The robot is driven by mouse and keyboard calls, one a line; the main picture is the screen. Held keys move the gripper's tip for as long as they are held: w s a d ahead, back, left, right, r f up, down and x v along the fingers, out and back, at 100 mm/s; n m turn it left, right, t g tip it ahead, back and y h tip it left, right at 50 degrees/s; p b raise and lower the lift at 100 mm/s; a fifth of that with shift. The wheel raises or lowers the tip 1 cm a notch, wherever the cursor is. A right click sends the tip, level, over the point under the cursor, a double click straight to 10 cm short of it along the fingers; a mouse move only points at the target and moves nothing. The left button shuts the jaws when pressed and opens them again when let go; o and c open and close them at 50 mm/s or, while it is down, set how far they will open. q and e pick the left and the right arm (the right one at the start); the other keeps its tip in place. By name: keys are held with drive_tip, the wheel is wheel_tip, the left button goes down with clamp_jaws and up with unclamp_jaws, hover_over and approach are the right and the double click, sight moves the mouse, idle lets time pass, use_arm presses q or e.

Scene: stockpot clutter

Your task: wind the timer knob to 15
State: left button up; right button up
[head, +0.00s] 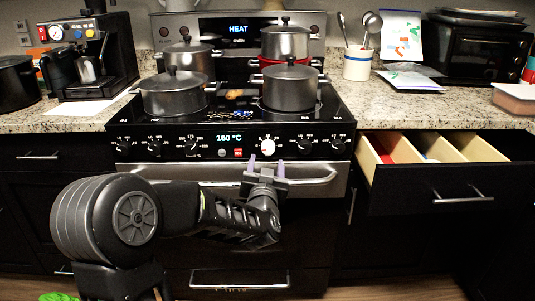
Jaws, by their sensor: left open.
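A pale round knob (267,143), which looks like the timer knob, sits on the black front panel of the stove (180,147), right of the lit 160 °C display (230,138). Its markings are too small to read. My left gripper (266,167) is open and empty just below this knob, in front of the oven handle. Its two light purple fingertips point up toward the panel, one on each side below the knob, and I see no contact with it. My right gripper is not in view.
Black knobs (193,144) line the panel on both sides. The oven handle (314,174) runs behind my left gripper. Several pots, including a front right one (291,90), stand on the cooktop. An open drawer (420,196) juts out at right.

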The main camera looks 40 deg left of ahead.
sight(268, 150)
use_arm(q)
drive_tip(key=x, duration=0.7)
clamp_jaws()
idle(0.6)
